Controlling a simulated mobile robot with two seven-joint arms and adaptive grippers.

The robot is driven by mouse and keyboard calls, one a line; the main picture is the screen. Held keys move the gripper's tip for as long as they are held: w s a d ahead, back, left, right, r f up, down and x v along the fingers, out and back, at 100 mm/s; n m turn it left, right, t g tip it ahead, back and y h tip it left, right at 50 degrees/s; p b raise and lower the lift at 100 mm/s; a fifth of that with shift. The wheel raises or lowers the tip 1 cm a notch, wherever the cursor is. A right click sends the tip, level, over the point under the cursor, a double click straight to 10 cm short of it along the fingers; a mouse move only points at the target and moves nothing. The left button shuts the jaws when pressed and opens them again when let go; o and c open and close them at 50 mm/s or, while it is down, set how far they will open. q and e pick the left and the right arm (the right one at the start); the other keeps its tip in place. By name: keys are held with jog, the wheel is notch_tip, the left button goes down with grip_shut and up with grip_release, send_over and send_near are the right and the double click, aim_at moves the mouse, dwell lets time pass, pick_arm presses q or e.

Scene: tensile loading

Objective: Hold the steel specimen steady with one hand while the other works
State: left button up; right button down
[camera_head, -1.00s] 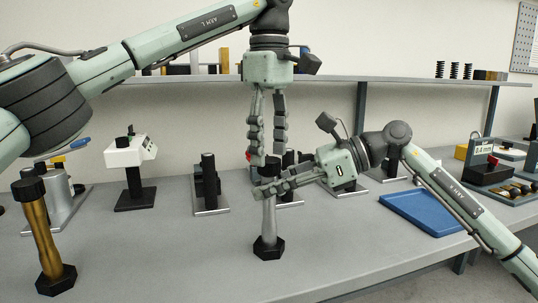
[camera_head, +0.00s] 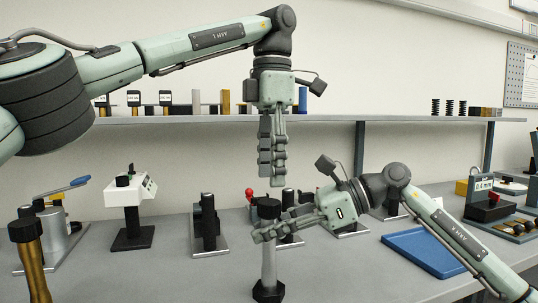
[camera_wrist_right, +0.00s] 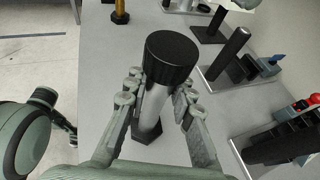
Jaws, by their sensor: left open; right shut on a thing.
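The steel specimen (camera_head: 268,262) stands upright on the bench in the head view, with a black cap on top and a black hexagonal foot. In the right wrist view the specimen (camera_wrist_right: 154,100) rises between the two fingers. My right gripper (camera_head: 266,233) is shut on the specimen's shaft just below the cap; it also shows in the right wrist view (camera_wrist_right: 150,98). My left gripper (camera_head: 272,180) is open and empty, pointing down, directly above the specimen's cap and apart from it.
A brass specimen (camera_head: 34,265) stands at the front left. A white device (camera_head: 130,190), a black post stand (camera_head: 208,225) and a blue tray (camera_head: 424,250) are on the bench. A shelf (camera_head: 330,118) with small items runs behind my left gripper.

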aim_at(269, 201)
pick_arm(q)
jog(key=n, duration=0.2)
jog(key=r+n, duration=0.1)
jog(key=n, duration=0.2)
jog(key=shift+a+r, duration=0.1)
jog(key=n, duration=0.2)
jog(key=r+n, duration=0.1)
jog(key=n, duration=0.1)
jog(key=shift+w+a, duration=0.1)
jog(key=shift+f, duration=4)
grip_shut()
jog(key=shift+o, duration=0.7)
grip_release()
